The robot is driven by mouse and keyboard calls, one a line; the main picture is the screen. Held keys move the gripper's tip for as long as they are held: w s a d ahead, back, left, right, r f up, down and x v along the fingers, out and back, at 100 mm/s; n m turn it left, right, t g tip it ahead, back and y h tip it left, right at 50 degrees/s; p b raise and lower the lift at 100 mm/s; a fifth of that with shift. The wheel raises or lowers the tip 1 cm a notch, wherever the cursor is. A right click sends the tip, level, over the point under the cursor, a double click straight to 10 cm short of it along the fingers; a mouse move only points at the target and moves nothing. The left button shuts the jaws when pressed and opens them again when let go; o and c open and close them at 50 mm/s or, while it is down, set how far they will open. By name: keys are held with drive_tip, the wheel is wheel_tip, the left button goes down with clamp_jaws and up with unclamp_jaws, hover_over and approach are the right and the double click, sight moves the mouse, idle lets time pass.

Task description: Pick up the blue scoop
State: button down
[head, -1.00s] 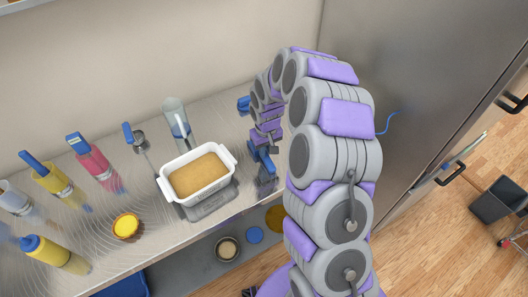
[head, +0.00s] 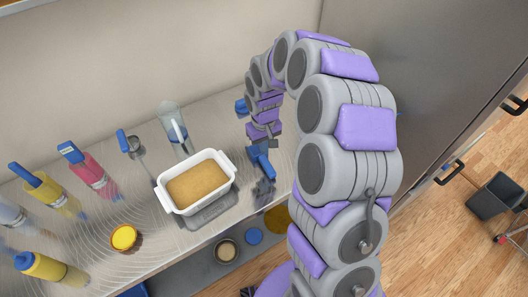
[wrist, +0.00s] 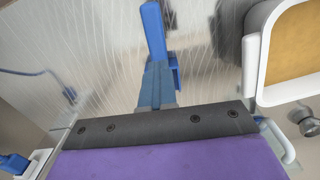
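My gripper (head: 263,137) hangs above the right part of the metal counter, right of the white dish. A bright blue tool-like piece (head: 262,158), which may be the blue scoop, is at its end. In the wrist view a bright blue bar (wrist: 154,32) stretches away from the middle of my gripper, with a darker blue tapered part (wrist: 155,88) nearer the palm. I cannot tell where fingers end and scoop begins, or whether the fingers are closed on it. The arm hides part of this area in the head view.
The white dish (head: 229,165) of tan powder stands left of the gripper on a grey base (head: 214,209). A clear jug (head: 172,116) is behind it. Several blue-topped containers and a small yellow bowl (head: 125,238) are farther left. A steel cabinet (head: 420,90) borders the right.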

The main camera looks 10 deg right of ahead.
drive_tip(key=shift+r, duration=0.7)
drive_tip(key=shift+w+r, duration=0.1)
drive_tip(key=shift+w, duration=0.05)
drive_tip(key=shift+w+d, duration=0.15)
drive_tip(key=shift+d, duration=0.15)
drive_tip(key=c, duration=1.8)
unclamp_jaws()
drive_tip(key=shift+d+r, duration=0.1)
drive_tip(key=shift+d, duration=0.05)
drive_tip(key=o, duration=0.4)
drive_tip(key=shift+d, duration=0.1)
drive_tip(key=shift+c, duration=0.2)
drive_tip(key=o, duration=0.7)
drive_tip(key=shift+a, duration=0.4)
drive_tip(key=o, duration=0.4)
drive_tip(key=shift+d, duration=0.25)
drive_tip(key=shift+c, duration=0.2)
